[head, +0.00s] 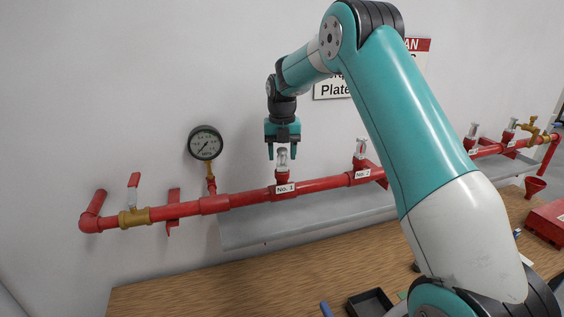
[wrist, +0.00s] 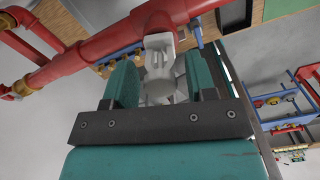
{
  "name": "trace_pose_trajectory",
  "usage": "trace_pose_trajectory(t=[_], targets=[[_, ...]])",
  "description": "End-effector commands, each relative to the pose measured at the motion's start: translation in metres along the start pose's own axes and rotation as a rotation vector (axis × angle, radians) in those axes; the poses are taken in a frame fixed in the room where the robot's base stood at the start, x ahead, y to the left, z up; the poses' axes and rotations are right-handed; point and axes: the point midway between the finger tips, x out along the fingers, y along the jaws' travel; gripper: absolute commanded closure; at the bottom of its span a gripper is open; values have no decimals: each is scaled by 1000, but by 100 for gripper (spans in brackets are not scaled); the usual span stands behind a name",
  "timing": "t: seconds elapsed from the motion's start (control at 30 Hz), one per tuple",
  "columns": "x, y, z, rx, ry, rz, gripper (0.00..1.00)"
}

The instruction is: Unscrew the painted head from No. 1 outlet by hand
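The No. 1 outlet (head: 284,188) is a red fitting on the red pipe, marked with a white "No. 1" label. A pale grey-white sprinkler head (head: 282,160) stands upright on it. My gripper (head: 284,154) points down just above the head, with its two fingers apart. In the wrist view my gripper (wrist: 162,85) is open, and the head (wrist: 160,66) shows between and beyond the teal fingers. Whether the fingers touch the head is hard to tell; it does not look clamped.

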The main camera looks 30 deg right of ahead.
Motion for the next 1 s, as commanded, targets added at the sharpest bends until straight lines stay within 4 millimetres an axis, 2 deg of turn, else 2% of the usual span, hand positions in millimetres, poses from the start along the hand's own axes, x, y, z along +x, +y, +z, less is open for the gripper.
trace_pose_trajectory(t=[0.33,0.73,1.0], targets=[[-2,0,0,2,2,-1,39],[-49,0,0,2,0,0,39],[-60,0,0,2,3,-1,39]])
